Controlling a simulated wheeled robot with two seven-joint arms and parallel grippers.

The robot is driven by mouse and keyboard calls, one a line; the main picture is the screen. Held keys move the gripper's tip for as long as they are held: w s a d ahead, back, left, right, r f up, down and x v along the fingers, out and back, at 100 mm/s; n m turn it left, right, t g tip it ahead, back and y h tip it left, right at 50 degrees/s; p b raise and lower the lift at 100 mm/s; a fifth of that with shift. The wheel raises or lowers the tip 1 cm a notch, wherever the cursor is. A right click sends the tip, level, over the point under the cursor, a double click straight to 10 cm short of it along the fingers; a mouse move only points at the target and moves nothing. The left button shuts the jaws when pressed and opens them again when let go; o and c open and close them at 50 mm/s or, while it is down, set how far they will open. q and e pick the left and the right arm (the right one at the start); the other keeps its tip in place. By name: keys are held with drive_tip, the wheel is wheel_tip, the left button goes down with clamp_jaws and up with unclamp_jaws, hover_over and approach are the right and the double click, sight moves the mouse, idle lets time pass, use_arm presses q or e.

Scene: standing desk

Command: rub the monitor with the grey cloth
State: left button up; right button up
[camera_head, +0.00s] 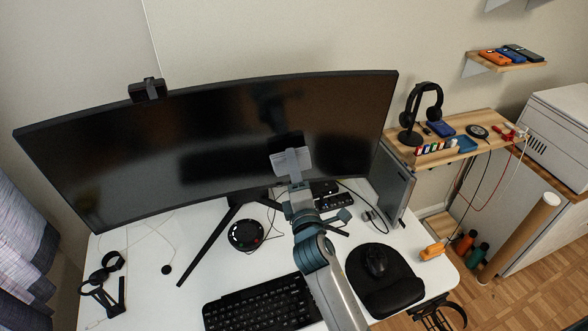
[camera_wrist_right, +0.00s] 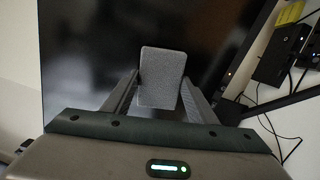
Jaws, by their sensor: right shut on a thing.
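The monitor (camera_head: 120,150) is a wide, dark, curved screen standing on the white desk on a dark stand. In the right wrist view the dark screen (camera_wrist_right: 90,60) fills much of the picture behind the cloth. The grey cloth (camera_wrist_right: 162,78) is a small, block-like grey piece held between the two fingers of my right gripper (camera_wrist_right: 160,95). In the head view the cloth (camera_head: 291,160) is in front of the right-centre part of the screen, at the end of my right gripper (camera_head: 290,172). I cannot tell whether it touches the screen. My left gripper is out of view.
A black keyboard (camera_head: 262,303), a mouse (camera_head: 375,262) on a black pad and a round black device (camera_head: 246,234) lie on the desk. A webcam (camera_head: 148,89) sits on the monitor's top edge. A headphone stand (camera_head: 411,136) is on the wooden shelf at right.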

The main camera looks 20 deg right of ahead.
sight(308, 163)
drive_tip(key=shift+w+d+r, duration=0.1)
drive_tip(key=shift+w, duration=0.95)
idle(0.4)
drive_tip(key=shift+d, duration=0.15)
drive_tip(key=shift+s+d+p, duration=0.15)
drive_tip(key=shift+d+p, duration=0.3)
drive_tip(key=shift+d, duration=0.25)
drive_tip(key=shift+s+d+p, duration=0.2)
drive_tip(key=shift+d+p, duration=0.1)
drive_tip(key=shift+d, duration=0.85)
drive_tip(key=shift+w, duration=0.1)
drive_tip(key=shift+w+a, duration=0.1)
drive_tip(key=shift+a, duration=1.9)
